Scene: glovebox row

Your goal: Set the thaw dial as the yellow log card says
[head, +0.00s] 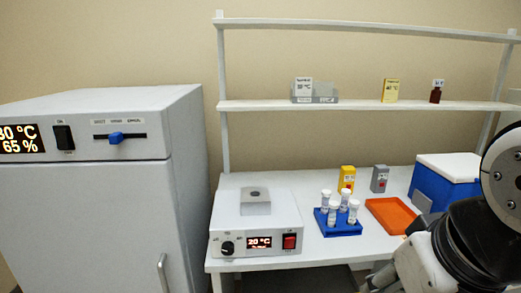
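A white heater unit (255,213) stands at the left of the bench. Its front has a black round dial (227,248), a red-lit display (259,242) reading 20 °C and a red switch (289,242). The dial's pointer is too small to read. A yellow card (391,90) stands on the shelf; its large figure looks like 40-something °C, with the last digit unclear. My arm reaches in at the right edge, well right of the dial. My gripper cannot be made out.
A white card (304,87) and a brown bottle (436,92) are on the shelf (345,104). A blue rack (338,228) holds several white-capped tubes. Behind are a yellow box (347,179) and a grey box (379,179). An orange tray (391,216) and blue cooler (443,190) lie right; an incubator (90,200) stands left.

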